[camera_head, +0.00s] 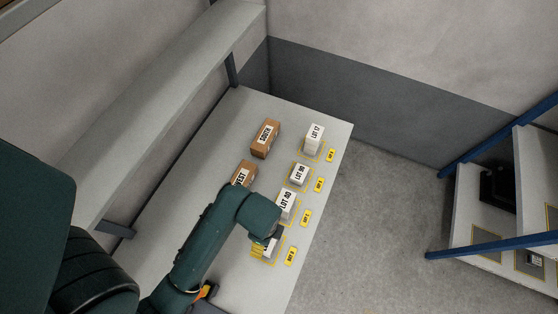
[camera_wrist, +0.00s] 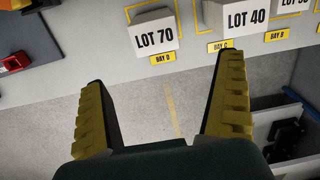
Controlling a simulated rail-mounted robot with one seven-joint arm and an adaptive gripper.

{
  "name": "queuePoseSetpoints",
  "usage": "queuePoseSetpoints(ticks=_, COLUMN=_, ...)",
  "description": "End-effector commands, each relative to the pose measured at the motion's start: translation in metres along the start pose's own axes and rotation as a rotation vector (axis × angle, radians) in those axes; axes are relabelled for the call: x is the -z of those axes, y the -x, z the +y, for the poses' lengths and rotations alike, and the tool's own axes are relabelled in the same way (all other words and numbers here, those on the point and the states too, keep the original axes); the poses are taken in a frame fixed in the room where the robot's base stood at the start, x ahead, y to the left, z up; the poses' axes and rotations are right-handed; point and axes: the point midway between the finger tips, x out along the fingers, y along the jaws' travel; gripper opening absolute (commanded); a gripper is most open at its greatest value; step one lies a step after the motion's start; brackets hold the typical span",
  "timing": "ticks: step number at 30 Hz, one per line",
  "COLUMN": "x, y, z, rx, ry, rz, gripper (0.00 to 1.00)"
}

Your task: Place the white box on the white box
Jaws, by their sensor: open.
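Several white boxes stand in a row along the right side of the grey table, each in a yellow-marked bay. In the head view these are LOT 17 (camera_head: 314,138), a smaller box (camera_head: 299,175) with a label hard to read, LOT 40 (camera_head: 286,204), and a front box (camera_head: 268,254) partly hidden by my arm. The wrist view shows LOT 70 (camera_wrist: 154,38) and LOT 40 (camera_wrist: 244,18) beyond the fingers. My gripper (camera_wrist: 163,72) is open and empty, its yellow-padded fingers apart. No white box is stacked on another.
Brown boxes SOUTH (camera_head: 265,139) and WEST (camera_head: 243,174) stand left of the row. A shelf (camera_head: 165,95) runs along the table's left side. A blue-framed rack (camera_head: 490,240) stands at right, past open floor. A dark item with a red part (camera_wrist: 16,63) shows at the wrist view's left.

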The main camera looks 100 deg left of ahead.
Motion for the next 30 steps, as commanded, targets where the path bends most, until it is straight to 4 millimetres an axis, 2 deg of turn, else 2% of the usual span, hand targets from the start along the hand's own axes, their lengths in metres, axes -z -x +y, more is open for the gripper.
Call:
queuePoseSetpoints(ticks=1, x=0.0, y=0.004, z=0.001, rx=-0.016, ry=-0.022, rz=0.011, gripper=1.0)
queuePoseSetpoints(ticks=4, x=0.001, y=-0.01, z=0.003, rx=-0.027, ry=-0.04, rz=0.016, gripper=1.0)
queuePoseSetpoints(ticks=15, x=0.002, y=-0.095, z=0.004, rx=-0.02, ry=-0.037, rz=0.015, gripper=1.0)
queuePoseSetpoints(ticks=22, x=0.002, y=-0.12, z=0.005, rx=-0.02, ry=-0.037, rz=0.014, gripper=1.0)
queuePoseSetpoints(ticks=27, x=0.001, y=-0.151, z=0.008, rx=-0.019, ry=-0.037, rz=0.014, gripper=1.0)
queuePoseSetpoints(ticks=30, x=0.001, y=-0.161, z=0.008, rx=-0.017, ry=-0.037, rz=0.014, gripper=1.0)
